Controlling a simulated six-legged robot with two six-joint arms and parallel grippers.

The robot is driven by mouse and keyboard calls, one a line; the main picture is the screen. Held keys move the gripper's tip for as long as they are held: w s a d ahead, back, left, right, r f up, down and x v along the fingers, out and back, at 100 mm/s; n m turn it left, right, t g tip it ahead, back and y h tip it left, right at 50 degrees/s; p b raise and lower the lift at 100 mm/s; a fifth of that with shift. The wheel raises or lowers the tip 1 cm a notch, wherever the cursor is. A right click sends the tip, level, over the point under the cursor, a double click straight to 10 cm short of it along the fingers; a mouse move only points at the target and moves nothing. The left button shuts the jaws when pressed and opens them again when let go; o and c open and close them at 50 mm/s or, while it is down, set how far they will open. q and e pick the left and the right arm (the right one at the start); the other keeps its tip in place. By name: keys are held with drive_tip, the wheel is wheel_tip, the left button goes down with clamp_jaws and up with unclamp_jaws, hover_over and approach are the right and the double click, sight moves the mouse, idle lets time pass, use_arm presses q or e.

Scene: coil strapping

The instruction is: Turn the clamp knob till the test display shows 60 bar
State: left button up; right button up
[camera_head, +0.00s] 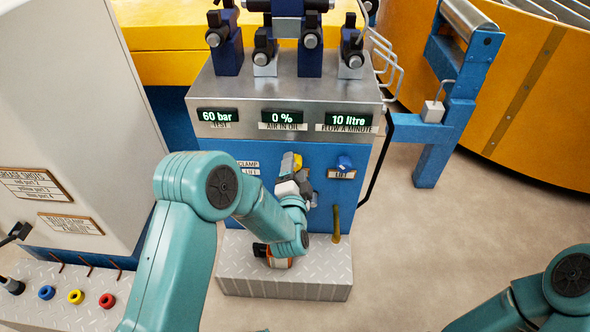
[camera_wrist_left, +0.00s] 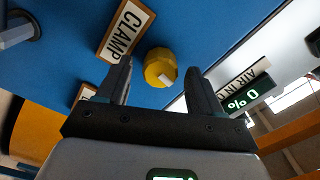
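The test display (camera_head: 217,117) on the blue cabinet's sloping grey panel reads 60 bar. The yellow clamp knob (camera_wrist_left: 160,67) is on the blue front, beside the CLAMP label (camera_wrist_left: 127,30). A bit of the knob also shows in the head view (camera_head: 297,162), mostly hidden by my gripper. My left gripper (camera_head: 291,178) is at the knob. In the left wrist view its two fingers are apart, with the knob between and just past the tips; I see no clear contact. My right arm shows at the bottom right, but its gripper is out of view.
The other displays (camera_head: 283,117) read 0 % and 10 litre. A blue knob (camera_head: 344,162) sits right of my gripper above a LIFT label. An orange and black object stands on the tread-plate step (camera_head: 315,280), partly behind my arm. Open floor lies to the right.

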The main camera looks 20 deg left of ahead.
use_arm(q)
drive_tip(key=p+v, duration=0.2)
drive_tip(key=v, duration=1.4)
drive_tip(key=shift+s, duration=0.2)
drive_tip(key=shift+a+f, duration=0.1)
drive_tip(key=shift+a, duration=0.05)
drive_tip(key=a+f+n+g+y, duration=0.2)
drive_tip(key=a+f, duration=0.1)
drive_tip(key=a, duration=0.5)
wheel_tip(320, 180, down, 10)
drive_tip(key=s+n+g+h, duration=0.2)
drive_tip(key=n+g+h, duration=0.2)
drive_tip(key=g, duration=0.1)
drive_tip(key=s+d+f+n+g+h, duration=0.3)
drive_tip(key=s+d+g, duration=0.15)
drive_tip(key=s, duration=0.35)
drive_tip(key=s+d+f+n+g+h, duration=0.3)
drive_tip(key=s+d+g, duration=0.1)
drive_tip(key=s+g, duration=0.25)
wheel_tip(320, 180, up, 28)
drive_tip(key=s+t+p, duration=0.1)
drive_tip(key=p, duration=2.8)
drive_tip(key=shift+d+r+p, duration=0.2)
drive_tip(key=shift+d+p, duration=0.1)
drive_tip(key=shift+d, duration=0.1)
